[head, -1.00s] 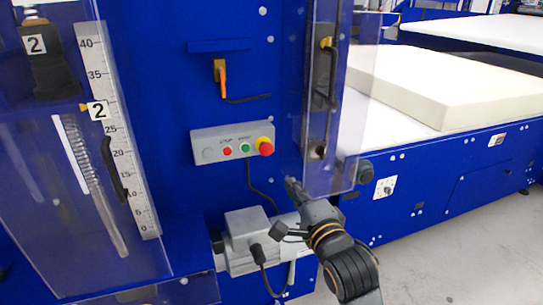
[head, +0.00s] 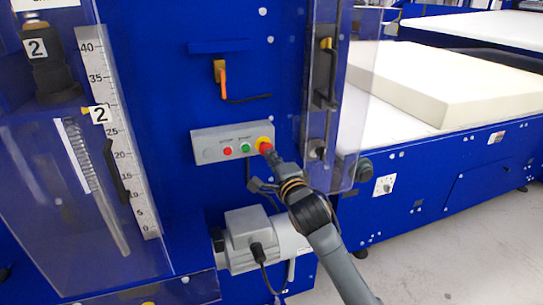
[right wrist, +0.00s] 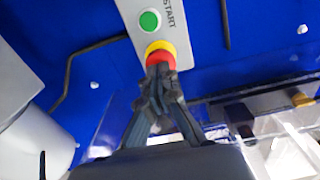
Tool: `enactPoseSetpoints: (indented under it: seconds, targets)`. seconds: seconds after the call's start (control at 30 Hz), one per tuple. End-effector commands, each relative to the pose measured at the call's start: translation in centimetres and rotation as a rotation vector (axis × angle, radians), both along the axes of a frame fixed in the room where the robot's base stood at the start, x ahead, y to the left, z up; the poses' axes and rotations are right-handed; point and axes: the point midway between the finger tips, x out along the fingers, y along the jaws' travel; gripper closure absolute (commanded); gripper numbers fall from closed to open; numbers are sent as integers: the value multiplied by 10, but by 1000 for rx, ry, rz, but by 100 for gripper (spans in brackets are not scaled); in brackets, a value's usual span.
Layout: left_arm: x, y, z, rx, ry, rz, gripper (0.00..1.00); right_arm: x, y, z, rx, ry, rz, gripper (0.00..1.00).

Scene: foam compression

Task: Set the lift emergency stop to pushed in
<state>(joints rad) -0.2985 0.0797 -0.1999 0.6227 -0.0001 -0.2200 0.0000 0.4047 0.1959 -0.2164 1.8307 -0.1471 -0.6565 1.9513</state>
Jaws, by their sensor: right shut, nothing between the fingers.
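The emergency stop is a red mushroom button (head: 265,146) on a yellow collar, at the right end of a grey control box (head: 206,148) on the blue machine. In the right wrist view the red button (right wrist: 158,58) sits just beyond my fingertips, partly hidden by them. My right gripper (head: 270,152) is shut and empty, with its tips at the button's face. In the right wrist view the closed fingers (right wrist: 160,75) look to be touching or nearly touching it; I cannot tell which. Whether the button is pushed in cannot be told. My left gripper is not in view.
A green start button (head: 245,148) and a smaller red button (head: 228,151) sit left of the emergency stop. A clear guard panel (head: 345,110) stands to the right. A grey motor (head: 243,235) is below. An orange-handled lever (head: 222,75) is above.

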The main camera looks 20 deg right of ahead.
Motion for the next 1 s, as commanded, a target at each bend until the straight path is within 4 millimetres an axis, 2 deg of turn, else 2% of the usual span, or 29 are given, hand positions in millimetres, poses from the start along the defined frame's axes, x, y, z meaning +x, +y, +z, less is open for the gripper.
enactPoseSetpoints:
  seconds: [0.4, 0.67, 1.0]
  targets:
    - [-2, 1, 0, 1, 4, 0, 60, 4, 0, 0, 0, -1, 0, 100]
    - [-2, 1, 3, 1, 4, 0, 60, 24, 0, 1, 2, -2, -1, 100]
    - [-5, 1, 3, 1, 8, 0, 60, 25, -1, 5, -1, -11, -2, 100]
